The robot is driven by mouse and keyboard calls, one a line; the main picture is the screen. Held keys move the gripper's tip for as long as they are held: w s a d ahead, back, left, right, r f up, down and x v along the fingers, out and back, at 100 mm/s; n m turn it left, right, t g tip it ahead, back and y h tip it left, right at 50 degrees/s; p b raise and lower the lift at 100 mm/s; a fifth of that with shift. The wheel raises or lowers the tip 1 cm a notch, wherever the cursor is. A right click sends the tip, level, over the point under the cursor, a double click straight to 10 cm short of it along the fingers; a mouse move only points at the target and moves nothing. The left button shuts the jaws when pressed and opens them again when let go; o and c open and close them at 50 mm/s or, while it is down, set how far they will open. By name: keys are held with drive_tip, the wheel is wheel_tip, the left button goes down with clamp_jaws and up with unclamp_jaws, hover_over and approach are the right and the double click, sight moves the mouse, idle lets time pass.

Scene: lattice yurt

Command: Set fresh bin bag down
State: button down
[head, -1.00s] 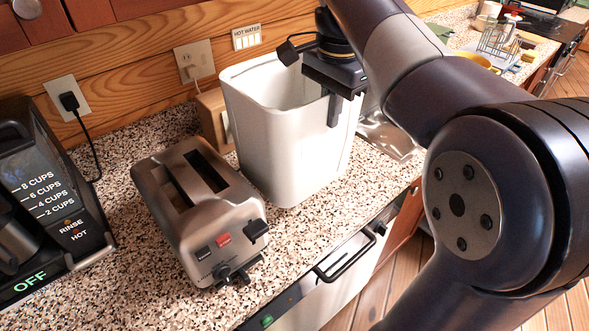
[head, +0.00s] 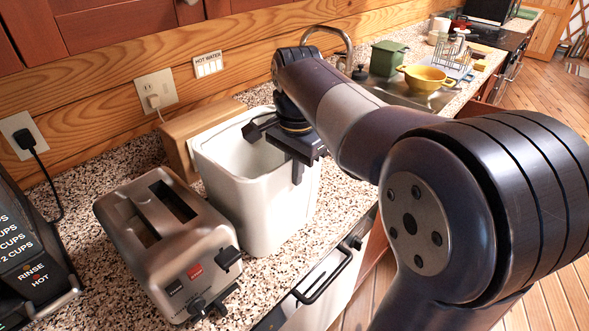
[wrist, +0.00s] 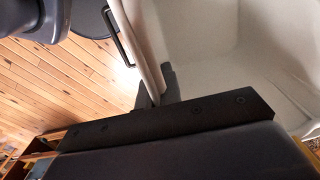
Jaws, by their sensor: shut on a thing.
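A pale, square, open-topped bin (head: 258,215) stands upright at the counter, right beside the toaster. No separate bin bag can be made out; the bin's inside looks pale and empty. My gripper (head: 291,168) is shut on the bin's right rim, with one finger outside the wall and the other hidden. In the wrist view, my gripper (wrist: 157,92) straddles the bin wall, with the bin's pale inside (wrist: 235,60) to the right and the wooden floor to the left. I cannot tell whether the bin's base touches the speckled counter (head: 330,215).
A toaster (head: 165,245) stands close on the bin's left, and a wooden block (head: 185,135) is behind it. A coffee maker (head: 25,260) is at far left. A sink (head: 385,90), green canister (head: 392,58) and yellow colander (head: 425,79) are farther right.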

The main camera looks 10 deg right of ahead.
drive_tip(key=c, duration=1.6)
unclamp_jaws()
